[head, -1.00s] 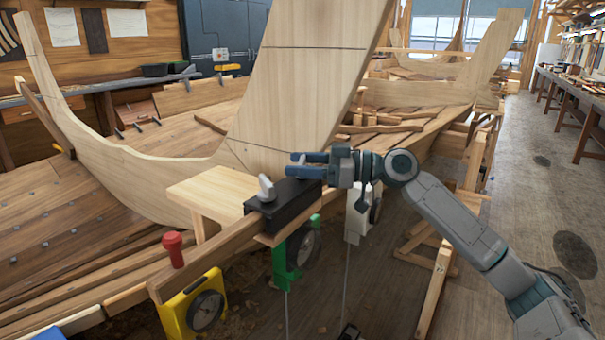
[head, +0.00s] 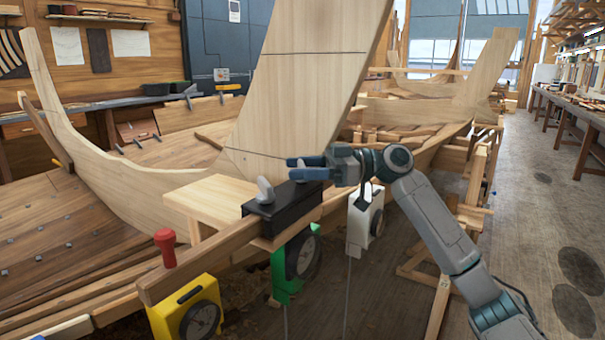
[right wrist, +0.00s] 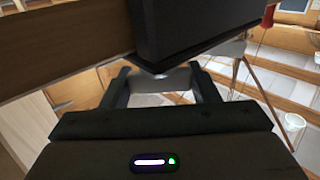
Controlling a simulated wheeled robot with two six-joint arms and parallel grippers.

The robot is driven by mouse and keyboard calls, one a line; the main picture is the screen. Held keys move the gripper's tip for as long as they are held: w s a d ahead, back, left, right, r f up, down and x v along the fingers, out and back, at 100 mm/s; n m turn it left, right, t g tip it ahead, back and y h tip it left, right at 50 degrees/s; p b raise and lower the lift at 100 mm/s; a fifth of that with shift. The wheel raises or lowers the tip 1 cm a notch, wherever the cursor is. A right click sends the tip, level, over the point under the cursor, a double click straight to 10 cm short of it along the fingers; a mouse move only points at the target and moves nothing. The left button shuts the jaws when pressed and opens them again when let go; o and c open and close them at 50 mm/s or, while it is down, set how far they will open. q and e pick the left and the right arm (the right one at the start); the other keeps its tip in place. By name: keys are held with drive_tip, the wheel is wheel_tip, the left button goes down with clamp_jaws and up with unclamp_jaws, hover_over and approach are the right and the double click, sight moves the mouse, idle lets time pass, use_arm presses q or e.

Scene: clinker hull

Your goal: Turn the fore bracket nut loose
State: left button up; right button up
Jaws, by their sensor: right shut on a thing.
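A black bracket block (head: 285,211) sits on the wooden rail beside the tall pale stem. A grey wing nut (head: 265,190) stands upright on its near left end. My right gripper (head: 302,167) is over the block's far right end, its two fingers pointing left. In the right wrist view, the gripper is shut on a second grey nut (right wrist: 165,82), close against the block (right wrist: 195,25). In the head view the fingers hide most of this nut. The frames do not mark which nut is the fore one. My left gripper is not in view.
A yellow dial device (head: 188,312), a green one (head: 280,275) and a white one (head: 358,225) hang along the rail (head: 205,262). The stem (head: 305,80) rises close behind the gripper.

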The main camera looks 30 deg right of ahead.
drive_tip(key=n+g+y, duration=0.1)
drive_tip(key=g, duration=0.1)
drive_tip(key=shift+n+g+b, duration=0.3)
drive_tip(key=shift+n+b, duration=0.05)
drive_tip(key=shift+n, duration=0.05)
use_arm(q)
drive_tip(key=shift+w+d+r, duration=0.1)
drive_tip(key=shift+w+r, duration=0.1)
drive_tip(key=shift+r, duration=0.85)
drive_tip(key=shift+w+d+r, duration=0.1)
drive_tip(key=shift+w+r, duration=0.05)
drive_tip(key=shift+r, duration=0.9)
use_arm(e)
drive_tip(key=shift+n+g+y, duration=0.3)
drive_tip(key=shift+n+g, duration=0.4)
drive_tip(key=shift+g, duration=0.4)
drive_tip(key=o, duration=1)
